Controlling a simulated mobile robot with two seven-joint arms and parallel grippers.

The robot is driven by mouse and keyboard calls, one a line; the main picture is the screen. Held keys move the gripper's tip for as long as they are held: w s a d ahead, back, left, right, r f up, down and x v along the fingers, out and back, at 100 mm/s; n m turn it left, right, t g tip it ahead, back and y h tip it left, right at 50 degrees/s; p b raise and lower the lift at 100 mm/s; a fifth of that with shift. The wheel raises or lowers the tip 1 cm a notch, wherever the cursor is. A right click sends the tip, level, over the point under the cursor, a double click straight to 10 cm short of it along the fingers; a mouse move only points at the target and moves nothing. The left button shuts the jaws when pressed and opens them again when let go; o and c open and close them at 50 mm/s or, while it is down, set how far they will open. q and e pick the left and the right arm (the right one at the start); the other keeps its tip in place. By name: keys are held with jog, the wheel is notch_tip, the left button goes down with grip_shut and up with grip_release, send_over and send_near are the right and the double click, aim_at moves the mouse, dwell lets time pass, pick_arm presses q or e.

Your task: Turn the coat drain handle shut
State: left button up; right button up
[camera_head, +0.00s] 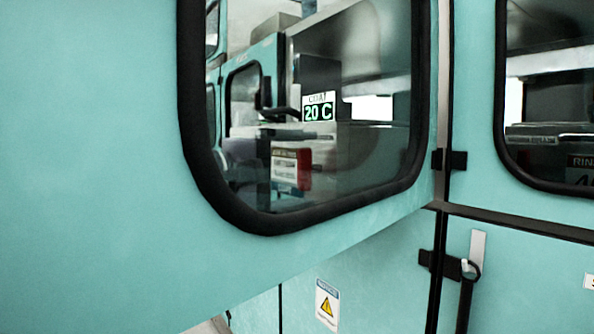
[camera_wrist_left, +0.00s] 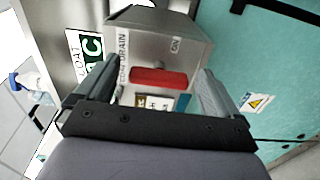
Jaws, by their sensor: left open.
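The coat drain handle (camera_wrist_left: 158,77) is a red bar on the front of a grey metal box (camera_wrist_left: 165,27) in the left wrist view. Lettering reading "COAT DRAIN" runs beside it, and "ON" is printed on the box's other side. My left gripper (camera_wrist_left: 157,68) is open, with one finger to each side of the red bar in the picture. I cannot tell whether either finger touches it. In the head view a red piece (camera_head: 304,170) shows through a window; I cannot tell if it is the handle. My right gripper is in neither view.
A teal door with a black-framed window (camera_head: 262,222) fills much of the head view. A "COAT 20 C" display (camera_head: 319,107) shows through the glass. A teal cabinet with a warning label (camera_head: 327,305) is below. A spray bottle (camera_wrist_left: 25,84) is at the wrist view's left.

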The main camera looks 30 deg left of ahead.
pick_arm(q)
jog(key=shift+s, duration=0.1)
jog(key=b+v, duration=0.3)
jog(key=v, duration=0.4)
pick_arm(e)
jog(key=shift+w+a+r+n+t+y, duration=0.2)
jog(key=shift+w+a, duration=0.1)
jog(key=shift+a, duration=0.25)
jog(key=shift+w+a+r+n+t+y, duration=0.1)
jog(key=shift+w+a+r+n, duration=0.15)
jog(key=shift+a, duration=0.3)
